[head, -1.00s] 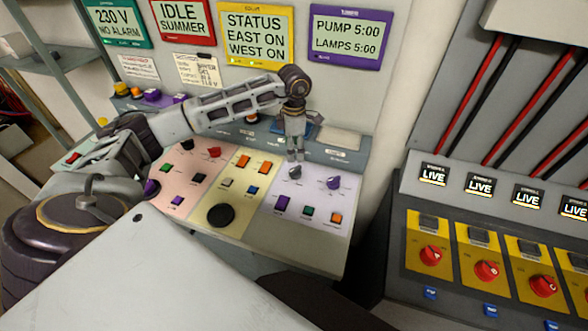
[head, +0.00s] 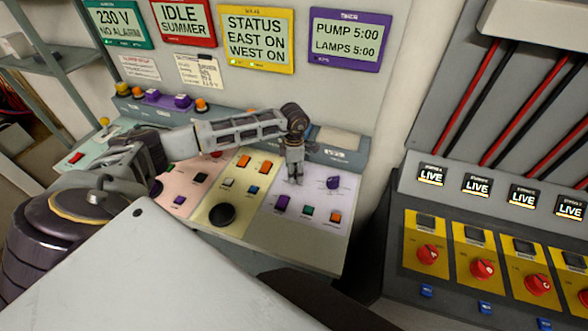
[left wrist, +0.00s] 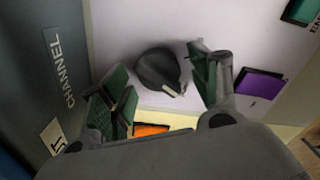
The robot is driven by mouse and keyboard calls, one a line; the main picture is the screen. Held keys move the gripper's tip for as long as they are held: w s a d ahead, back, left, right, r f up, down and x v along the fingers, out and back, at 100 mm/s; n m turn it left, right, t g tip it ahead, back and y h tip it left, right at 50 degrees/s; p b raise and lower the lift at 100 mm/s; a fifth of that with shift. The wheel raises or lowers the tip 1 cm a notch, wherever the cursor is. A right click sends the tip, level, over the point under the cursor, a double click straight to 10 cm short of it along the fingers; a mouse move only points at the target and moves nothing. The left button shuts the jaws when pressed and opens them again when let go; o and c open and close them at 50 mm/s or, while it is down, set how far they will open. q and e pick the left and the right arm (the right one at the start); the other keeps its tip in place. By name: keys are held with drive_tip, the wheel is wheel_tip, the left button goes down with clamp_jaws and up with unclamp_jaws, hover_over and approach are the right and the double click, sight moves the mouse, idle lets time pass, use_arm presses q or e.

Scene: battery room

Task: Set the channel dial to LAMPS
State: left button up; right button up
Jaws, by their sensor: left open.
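The channel dial (left wrist: 160,70) is a dark grey round knob with a pale pointer mark, seen in the left wrist view beside a CHANNEL label (left wrist: 59,67). The pointer aims toward the lower right of that view; its position names cannot be read. My left gripper (left wrist: 158,78) is open, with one green-padded finger on each side of the dial; contact cannot be told. In the head view my left gripper (head: 294,181) points down onto the lilac panel (head: 312,196) and hides the dial. My right gripper is not in view.
A purple knob (head: 334,183) stands just right of my left gripper. Purple, green and orange switches (head: 308,211) sit nearer the panel's front edge. A purple-framed display (head: 348,40) reads PUMP 5:00, LAMPS 5:00. Yellow breakers with red knobs (head: 482,269) stand at the right.

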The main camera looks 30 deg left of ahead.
use_arm(q)
drive_tip(key=c, duration=1)
drive_tip(key=shift+n+b, duration=0.35)
drive_tip(key=shift+n, duration=0.15)
drive_tip(key=shift+f+n+b, duration=0.1)
drive_tip(key=shift+n+b, duration=0.3)
drive_tip(key=shift+n, duration=0.5)
drive_tip(key=n+b, duration=0.1)
drive_tip(key=n, duration=0.2)
drive_tip(key=shift+d, duration=0.1)
drive_tip(key=n+b, duration=0.1)
drive_tip(key=n, duration=0.2)
drive_tip(key=shift+n, duration=0.3)
drive_tip(key=shift+d+n+b, duration=0.1)
drive_tip(key=shift+n+b, duration=0.25)
drive_tip(key=shift+n, duration=0.95)
